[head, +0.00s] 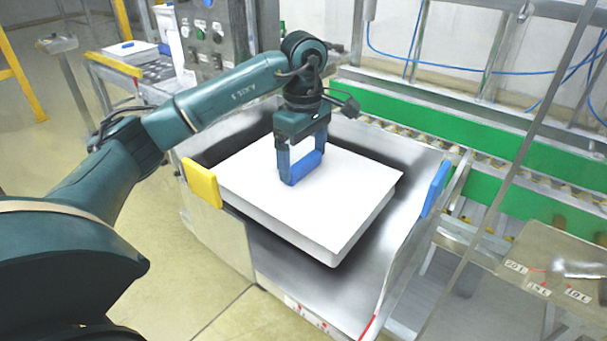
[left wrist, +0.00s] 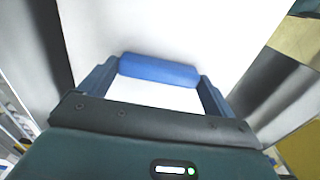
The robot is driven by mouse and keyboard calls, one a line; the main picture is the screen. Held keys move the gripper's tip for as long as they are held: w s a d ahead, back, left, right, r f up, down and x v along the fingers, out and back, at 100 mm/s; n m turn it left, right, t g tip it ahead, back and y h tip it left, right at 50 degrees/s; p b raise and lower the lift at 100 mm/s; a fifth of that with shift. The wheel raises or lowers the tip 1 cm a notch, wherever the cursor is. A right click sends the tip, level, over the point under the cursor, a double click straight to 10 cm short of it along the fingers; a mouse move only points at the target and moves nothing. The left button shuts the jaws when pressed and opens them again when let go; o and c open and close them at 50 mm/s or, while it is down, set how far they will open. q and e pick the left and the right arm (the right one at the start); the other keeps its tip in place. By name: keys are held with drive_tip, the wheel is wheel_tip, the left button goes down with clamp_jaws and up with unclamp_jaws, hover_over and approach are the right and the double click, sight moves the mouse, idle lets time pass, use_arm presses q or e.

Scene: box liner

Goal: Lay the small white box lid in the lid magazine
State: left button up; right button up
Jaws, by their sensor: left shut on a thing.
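The white box lid (head: 345,190) is a flat white slab with a blue bar handle (head: 305,168) on top. It lies level in or just over the lid magazine (head: 265,245), an open metal tray with a yellow guide (head: 201,183) and a blue guide (head: 435,189). I cannot tell whether it rests on the tray or on other lids. My left gripper (head: 303,166) is shut on the handle, pointing down. In the left wrist view the handle (left wrist: 159,70) sits between the fingertips, with the white lid (left wrist: 180,28) behind it. My right gripper is out of view.
A green-sided roller conveyor (head: 400,110) runs behind the magazine. A control panel (head: 210,35) stands at the back left. A side table at far left bears a white item with a blue bar (head: 128,44). A metal plate with number labels (head: 550,265) is at right.

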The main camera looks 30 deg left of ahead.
use_arm(q)
drive_tip(key=shift+f, duration=1.95)
drive_tip(key=shift+f, duration=0.15)
drive_tip(key=o, duration=1.1)
wheel_tip(320, 180, up, 12)
drive_tip(key=shift+r, duration=0.2)
drive_tip(key=shift+f, duration=0.1)
